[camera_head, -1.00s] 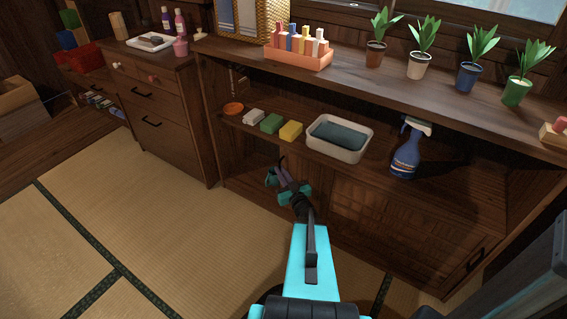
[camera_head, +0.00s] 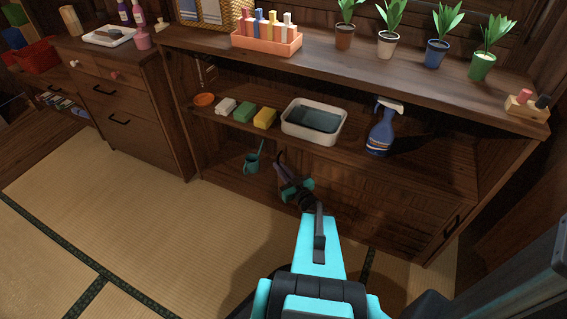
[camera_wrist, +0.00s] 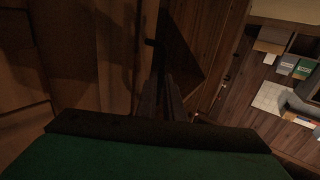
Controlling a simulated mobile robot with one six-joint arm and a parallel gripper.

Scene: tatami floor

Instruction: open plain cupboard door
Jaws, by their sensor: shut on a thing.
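The wooden cupboard (camera_head: 215,172) stands along the wall, with a lower compartment below its shelf. A brown door panel (camera_head: 385,205) closes the right part of this compartment and has a dark handle (camera_head: 452,226) at its right end. The left part shows an open gap. My gripper (camera_head: 287,172) is low at the cupboard front, between the gap and the panel. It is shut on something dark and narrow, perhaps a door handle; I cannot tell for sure. In the dim wrist view, the dark fingers (camera_wrist: 162,102) point at brown wood beside a dark handle-like piece (camera_wrist: 152,42).
A teal watering can (camera_head: 253,162) stands in the gap, left of my gripper. The shelf holds a white basin (camera_head: 313,133), sponges and a spray bottle (camera_head: 383,128). Potted plants line the top. The tatami floor (camera_head: 130,220) at left is clear.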

